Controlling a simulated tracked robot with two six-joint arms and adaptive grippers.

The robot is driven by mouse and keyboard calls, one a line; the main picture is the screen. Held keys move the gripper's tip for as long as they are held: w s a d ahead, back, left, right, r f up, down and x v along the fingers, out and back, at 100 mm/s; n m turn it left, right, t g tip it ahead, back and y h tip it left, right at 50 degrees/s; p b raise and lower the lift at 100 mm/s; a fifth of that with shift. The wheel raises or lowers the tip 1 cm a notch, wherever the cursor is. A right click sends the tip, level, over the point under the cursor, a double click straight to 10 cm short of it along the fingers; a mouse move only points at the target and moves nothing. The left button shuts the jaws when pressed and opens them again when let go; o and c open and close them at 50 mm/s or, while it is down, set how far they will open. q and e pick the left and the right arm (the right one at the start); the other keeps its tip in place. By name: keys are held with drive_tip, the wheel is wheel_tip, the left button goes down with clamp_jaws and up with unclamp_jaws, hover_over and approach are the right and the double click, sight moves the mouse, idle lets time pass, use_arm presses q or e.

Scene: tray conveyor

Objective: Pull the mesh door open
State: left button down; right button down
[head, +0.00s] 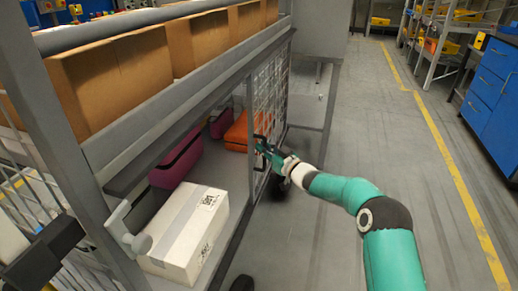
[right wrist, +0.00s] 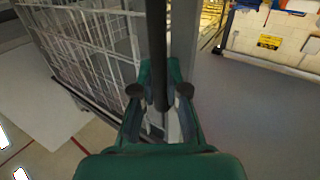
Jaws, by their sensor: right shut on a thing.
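The mesh door (head: 272,88) is a pale wire grid in a grey frame, standing upright at the far part of the rack's front. It also shows in the right wrist view (right wrist: 88,45), left of the fingers. My right gripper (head: 264,150) is at the door's near edge, shut on a dark upright handle. In the right wrist view the handle (right wrist: 156,50) runs between the two fingers (right wrist: 159,92). The fingers hide part of it. I cannot tell how far the door is ajar. My left gripper is not in view.
The rack's lower shelf holds a white box (head: 186,232), a maroon case (head: 176,162) and an orange case (head: 238,133). Cardboard boxes (head: 120,80) stand on the level above. The floor right of the rack is free up to a blue cabinet (head: 492,95).

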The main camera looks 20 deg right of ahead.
drive_tip(key=shift+d, duration=0.35)
drive_tip(key=c, duration=1.4)
unclamp_jaws()
drive_tip(key=shift+c, duration=0.2)
drive_tip(key=shift+a, duration=0.15)
drive_tip(key=v, duration=1.2)
drive_tip(key=shift+s+f, duration=0.1)
drive_tip(key=shift+f, duration=0.05)
